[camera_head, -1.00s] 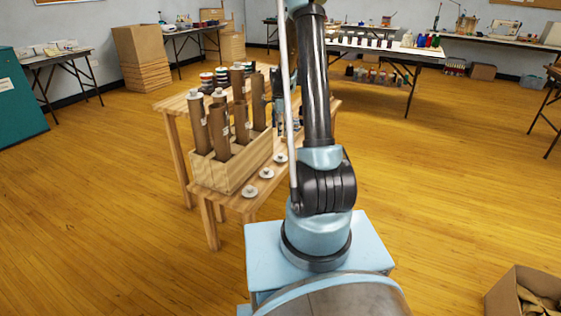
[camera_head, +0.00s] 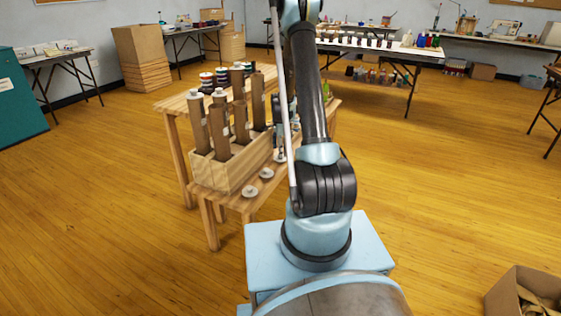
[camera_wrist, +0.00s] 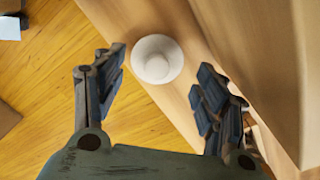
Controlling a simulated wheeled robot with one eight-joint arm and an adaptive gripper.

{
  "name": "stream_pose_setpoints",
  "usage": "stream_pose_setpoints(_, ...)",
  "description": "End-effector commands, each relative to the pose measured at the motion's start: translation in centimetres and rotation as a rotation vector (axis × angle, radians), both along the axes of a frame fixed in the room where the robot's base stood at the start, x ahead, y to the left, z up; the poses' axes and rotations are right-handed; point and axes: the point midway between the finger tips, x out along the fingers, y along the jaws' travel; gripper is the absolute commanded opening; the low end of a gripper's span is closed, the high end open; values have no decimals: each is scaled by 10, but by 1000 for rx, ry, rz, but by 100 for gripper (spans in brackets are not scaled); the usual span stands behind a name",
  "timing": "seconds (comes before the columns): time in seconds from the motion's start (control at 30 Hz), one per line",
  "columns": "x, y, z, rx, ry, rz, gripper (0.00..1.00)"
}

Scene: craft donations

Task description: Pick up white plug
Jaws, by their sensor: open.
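A round white plug (camera_wrist: 157,60), a disc with a raised knob, lies on a wooden surface in the wrist view. My gripper (camera_wrist: 160,78) is open, with one finger on each side of the plug in the picture. No finger visibly touches it. In the head view, two similar white plugs show on the low front shelf, one nearest (camera_head: 249,191) and one behind it (camera_head: 266,173). My gripper (camera_head: 281,148) is low over the shelf farther back, and it and my arm hide most of the plug there.
A wooden crate (camera_head: 228,176) holding several brown tubes, some with white caps, stands left of the gripper on the wooden bench (camera_head: 170,104). In the wrist view a wooden wall (camera_wrist: 270,50) rises close to the right finger. Thread spools (camera_head: 207,80) stand behind.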

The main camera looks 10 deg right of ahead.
Motion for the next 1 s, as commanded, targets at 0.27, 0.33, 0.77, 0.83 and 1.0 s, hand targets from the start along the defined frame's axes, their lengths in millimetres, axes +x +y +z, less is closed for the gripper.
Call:
stream_pose_setpoints(0.27, -3, -3, -32, 0, 0, 0, 66)
stream_pose_setpoints(0.33, -3, -3, -36, 0, 0, 0, 66)
stream_pose_setpoints(0.77, -3, -3, -38, 0, 0, 0, 44)
stream_pose_setpoints(0.83, -3, -3, -38, 0, 0, 0, 44)
stream_pose_setpoints(1.0, -3, -3, -38, 0, 0, 0, 44)
